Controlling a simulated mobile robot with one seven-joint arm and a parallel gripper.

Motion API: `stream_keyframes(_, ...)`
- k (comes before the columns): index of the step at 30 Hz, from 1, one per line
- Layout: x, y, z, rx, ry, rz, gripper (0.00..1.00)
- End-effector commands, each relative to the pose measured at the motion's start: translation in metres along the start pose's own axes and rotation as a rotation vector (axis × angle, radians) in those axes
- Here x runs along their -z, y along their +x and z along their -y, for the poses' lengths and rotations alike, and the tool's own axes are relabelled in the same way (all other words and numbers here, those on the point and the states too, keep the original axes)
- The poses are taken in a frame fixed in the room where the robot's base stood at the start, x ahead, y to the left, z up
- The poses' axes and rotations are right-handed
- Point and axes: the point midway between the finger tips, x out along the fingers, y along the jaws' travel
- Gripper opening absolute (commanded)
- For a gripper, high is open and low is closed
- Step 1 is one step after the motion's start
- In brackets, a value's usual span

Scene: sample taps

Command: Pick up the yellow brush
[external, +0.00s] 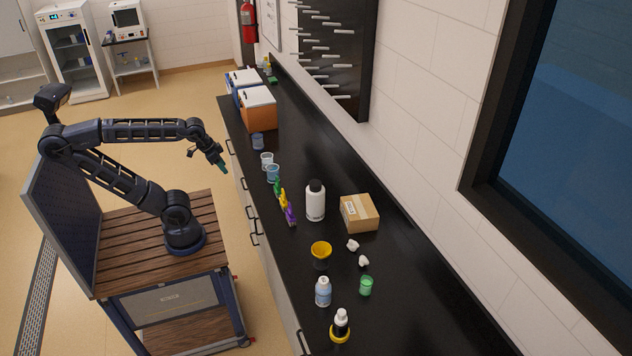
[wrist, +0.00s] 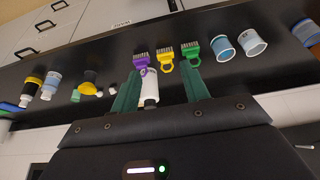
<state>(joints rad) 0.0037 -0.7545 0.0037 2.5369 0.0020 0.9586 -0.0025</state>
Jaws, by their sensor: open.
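The yellow brush (external: 284,200) lies on the black counter near its front edge, between a green brush (external: 278,187) and a purple brush (external: 290,215). In the wrist view the yellow brush (wrist: 166,61) shows its dark bristles and looped handle, between the purple brush (wrist: 140,60) and the green brush (wrist: 192,50). My gripper (external: 221,164), with green fingers, is in the air beside the counter's front edge, apart from the brushes. In the wrist view my gripper (wrist: 161,68) is open and empty, and the yellow brush appears between its fingertips, farther off.
A white bottle (external: 315,202) and a cardboard box (external: 360,214) stand behind the brushes. Blue cups (external: 272,173) stand beyond the green brush. A yellow funnel (external: 321,250) and several bottles are at the near end. The counter's front strip is narrow by the brushes.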

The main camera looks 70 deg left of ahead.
Motion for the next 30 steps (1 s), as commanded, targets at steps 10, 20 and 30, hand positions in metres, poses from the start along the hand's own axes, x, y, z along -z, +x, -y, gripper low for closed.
stream_keyframes(10, 0.029, 0.018, -0.001, -0.044, -0.196, 0.080, 0.45)
stream_keyframes(20, 0.078, 0.060, 0.002, -0.089, -0.559, 0.222, 0.45)
stream_keyframes(30, 0.123, 0.118, 0.011, -0.092, -0.941, 0.373, 0.45)
